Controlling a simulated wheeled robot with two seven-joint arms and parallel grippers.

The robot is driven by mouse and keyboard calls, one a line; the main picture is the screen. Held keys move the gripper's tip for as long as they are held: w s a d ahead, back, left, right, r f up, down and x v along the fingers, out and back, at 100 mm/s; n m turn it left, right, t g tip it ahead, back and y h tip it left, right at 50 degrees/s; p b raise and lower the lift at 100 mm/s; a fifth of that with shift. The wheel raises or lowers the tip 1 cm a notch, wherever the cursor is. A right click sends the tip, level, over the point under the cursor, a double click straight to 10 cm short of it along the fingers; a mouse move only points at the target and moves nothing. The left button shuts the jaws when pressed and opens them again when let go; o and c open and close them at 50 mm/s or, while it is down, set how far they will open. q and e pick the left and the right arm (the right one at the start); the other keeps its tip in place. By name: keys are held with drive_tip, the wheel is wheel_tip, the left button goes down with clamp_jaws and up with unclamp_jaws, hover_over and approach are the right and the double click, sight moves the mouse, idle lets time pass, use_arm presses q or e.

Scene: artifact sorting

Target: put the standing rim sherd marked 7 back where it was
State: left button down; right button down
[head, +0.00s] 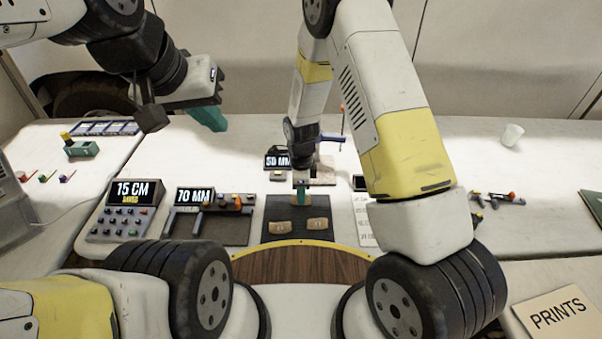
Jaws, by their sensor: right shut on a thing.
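My right gripper (303,190) points down over the dark mat (298,212) at the centre of the table and is shut on a tan sherd (295,199). The gripper covers part of this sherd, and no 7 can be read on it. Its lower edge is at the mat's far part; I cannot tell if it touches. Two tan sherds, one left (281,227) and one right (317,225), lie on the mat nearer to me, with marks too small to read.
Left of the mat are a 70 MM display (195,196) and a 15 CM panel (128,204). A 50 MM display (277,161) stands behind it. A white cup (512,134) is far right, a PRINTS card (560,312) near right.

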drive_tip(key=shift+f, duration=0.15)
drive_tip(key=c, duration=1.5)
unclamp_jaws()
drive_tip(key=shift+c, duration=0.2)
